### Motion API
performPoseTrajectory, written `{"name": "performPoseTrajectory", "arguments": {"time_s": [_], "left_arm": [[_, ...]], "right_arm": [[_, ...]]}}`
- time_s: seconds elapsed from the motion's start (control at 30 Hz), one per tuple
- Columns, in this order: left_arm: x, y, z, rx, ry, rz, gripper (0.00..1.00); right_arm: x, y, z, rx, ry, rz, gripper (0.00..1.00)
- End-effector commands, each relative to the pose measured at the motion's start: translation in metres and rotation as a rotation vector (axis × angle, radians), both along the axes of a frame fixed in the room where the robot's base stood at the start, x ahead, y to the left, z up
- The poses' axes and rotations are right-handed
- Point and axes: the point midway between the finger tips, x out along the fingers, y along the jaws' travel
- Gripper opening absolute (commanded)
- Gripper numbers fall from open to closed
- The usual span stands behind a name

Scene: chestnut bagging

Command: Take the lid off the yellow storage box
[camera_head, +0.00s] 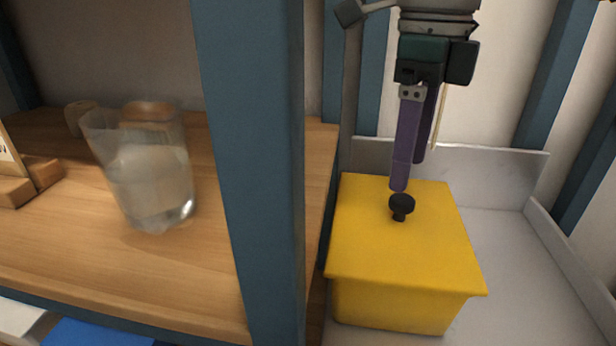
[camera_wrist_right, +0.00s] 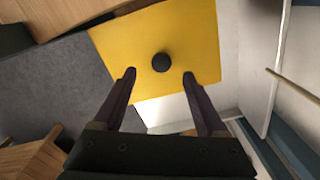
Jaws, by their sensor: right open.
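The yellow storage box (camera_head: 395,305) stands on a pale grey surface, with its flat yellow lid (camera_head: 390,255) on top. A black round knob (camera_head: 402,206) sticks up from the lid. My right gripper (camera_head: 408,178) points down just above and behind the knob, with its purple fingers apart and nothing between them. In the right wrist view the knob (camera_wrist_right: 161,62) lies ahead of the open fingertips (camera_wrist_right: 160,76), roughly centred between them, and the lid (camera_wrist_right: 190,30) fills the upper middle. My left gripper is not in view.
A blue post (camera_head: 250,150) rises left of the box, beside a wooden shelf (camera_head: 70,260). A clear container (camera_head: 155,175) with pale contents stands on the shelf. A low grey wall (camera_head: 500,170) runs behind the box. Bare grey surface (camera_head: 525,290) lies to its right.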

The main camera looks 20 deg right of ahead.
Motion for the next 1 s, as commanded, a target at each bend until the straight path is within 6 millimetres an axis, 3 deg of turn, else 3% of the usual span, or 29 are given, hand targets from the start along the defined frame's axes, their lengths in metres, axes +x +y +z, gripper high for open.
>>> {"name": "performPoseTrajectory", "arguments": {"time_s": [0.3,0.57,1.0], "left_arm": [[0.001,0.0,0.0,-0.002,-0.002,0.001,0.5],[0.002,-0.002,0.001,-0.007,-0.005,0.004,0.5],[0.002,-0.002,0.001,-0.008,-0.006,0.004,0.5]], "right_arm": [[-0.001,-0.002,-0.046,0.001,0.004,-0.001,0.74],[0.0,-0.002,-0.05,0.001,0.001,-0.001,0.74],[0.0,-0.002,-0.049,0.001,0.001,-0.001,0.27]]}}
